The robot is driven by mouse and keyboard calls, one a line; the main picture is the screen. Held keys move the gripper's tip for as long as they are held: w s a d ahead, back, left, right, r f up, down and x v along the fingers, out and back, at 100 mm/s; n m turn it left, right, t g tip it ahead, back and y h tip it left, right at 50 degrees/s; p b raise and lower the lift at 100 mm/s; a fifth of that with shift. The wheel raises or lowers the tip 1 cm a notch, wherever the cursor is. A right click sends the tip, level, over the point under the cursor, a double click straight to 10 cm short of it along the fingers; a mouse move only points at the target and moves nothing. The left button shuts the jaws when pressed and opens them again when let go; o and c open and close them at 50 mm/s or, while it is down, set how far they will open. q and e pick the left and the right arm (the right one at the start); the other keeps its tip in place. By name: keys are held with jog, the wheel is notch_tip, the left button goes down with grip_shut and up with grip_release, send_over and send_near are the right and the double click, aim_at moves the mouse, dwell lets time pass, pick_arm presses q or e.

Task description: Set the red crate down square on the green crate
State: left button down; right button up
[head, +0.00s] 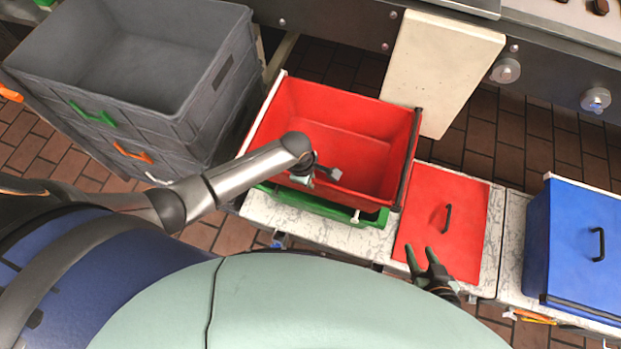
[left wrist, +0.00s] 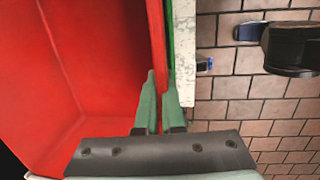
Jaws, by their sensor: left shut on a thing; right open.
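The red crate (head: 345,108) is open-topped and empty, and lies above the green crate (head: 325,207) on a marble-topped counter. Only the green crate's near side shows below the red one. I cannot tell whether the two touch all round. My left gripper (head: 316,177) is shut on the red crate's near wall. In the left wrist view its fingers (left wrist: 159,100) straddle the red wall (left wrist: 157,45), with a thin green strip of the lower crate (left wrist: 170,40) beside it. My right gripper (head: 430,262) is open and empty over the red-lidded box.
A grey crate stack (head: 150,70) stands close on the left. A red lid with a black handle (head: 465,210) lies right of the crates. A blue box (head: 575,245) is further right. A cream board (head: 440,70) stands behind the crates.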

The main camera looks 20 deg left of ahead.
pick_arm(q)
jog(key=shift+w+d+r, duration=0.1)
jog(key=shift+w+r, duration=0.1)
jog(key=c, duration=1)
grip_release()
jog(key=shift+s+f, duration=0.1)
jog(key=shift+o, duration=0.2)
notch_tip(320, 180, up, 12)
jog(key=s+a+p, duration=0.1)
jog(key=p, duration=0.2)
jog(key=shift+s+a+p, duration=0.3)
jog(key=shift+s+p, duration=0.05)
